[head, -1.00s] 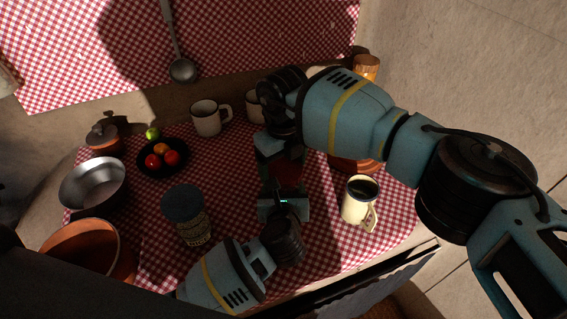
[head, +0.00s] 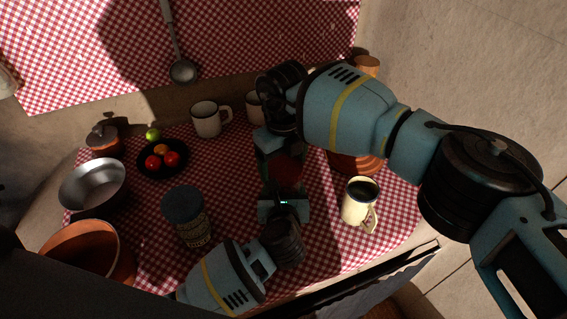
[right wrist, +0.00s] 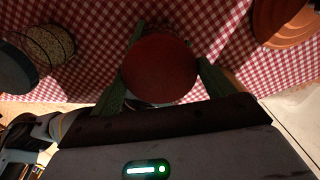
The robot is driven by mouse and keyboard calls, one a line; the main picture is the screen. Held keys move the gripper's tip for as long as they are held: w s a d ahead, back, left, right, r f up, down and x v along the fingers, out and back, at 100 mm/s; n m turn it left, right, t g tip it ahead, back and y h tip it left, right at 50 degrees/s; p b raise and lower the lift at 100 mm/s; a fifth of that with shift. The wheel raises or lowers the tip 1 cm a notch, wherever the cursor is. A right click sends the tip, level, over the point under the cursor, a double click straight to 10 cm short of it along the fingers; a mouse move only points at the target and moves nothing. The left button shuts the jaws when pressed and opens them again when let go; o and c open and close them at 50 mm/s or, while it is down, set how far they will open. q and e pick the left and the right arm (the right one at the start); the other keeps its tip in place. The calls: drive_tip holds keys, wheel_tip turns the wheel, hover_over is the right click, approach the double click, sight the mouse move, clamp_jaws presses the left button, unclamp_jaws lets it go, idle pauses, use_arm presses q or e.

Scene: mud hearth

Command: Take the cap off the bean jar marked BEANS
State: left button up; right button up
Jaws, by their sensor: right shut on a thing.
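A round dark red cap (right wrist: 160,68) sits between the green fingers of my right gripper (right wrist: 162,82), which is shut on it. The cap (head: 287,172) also shows, in shadow, in the head view; the jar body below it is mostly hidden and no label shows there. My left gripper (head: 284,190) reaches in from the front, close to the same spot; its fingers are too dark to tell open from shut. A second jar (head: 195,232) with a dark blue lid stands to the left, its label too small to read.
A cream mug (head: 360,205) stands right of the grippers, and a white mug (head: 207,121) behind. A metal bowl (head: 92,186), a terracotta pot (head: 118,255) and a black plate of fruit (head: 143,160) are at left. Checked cloth between jar and plate is clear.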

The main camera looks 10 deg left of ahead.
sight(283, 166)
use_arm(q)
drive_tip(key=shift+f, duration=0.1)
use_arm(e)
drive_tip(key=shift+r, duration=0.55)
drive_tip(key=shift+r, duration=0.1)
drive_tip(key=shift+r, duration=1.9)
use_arm(q)
drive_tip(key=o, duration=1.9)
drive_tip(key=shift+o, duration=0.2)
drive_tip(key=v, duration=1.2)
drive_tip(key=shift+b, duration=0.4)
use_arm(e)
wheel_tip(283, 166, down, 2)
drive_tip(key=shift+f, duration=0.15)
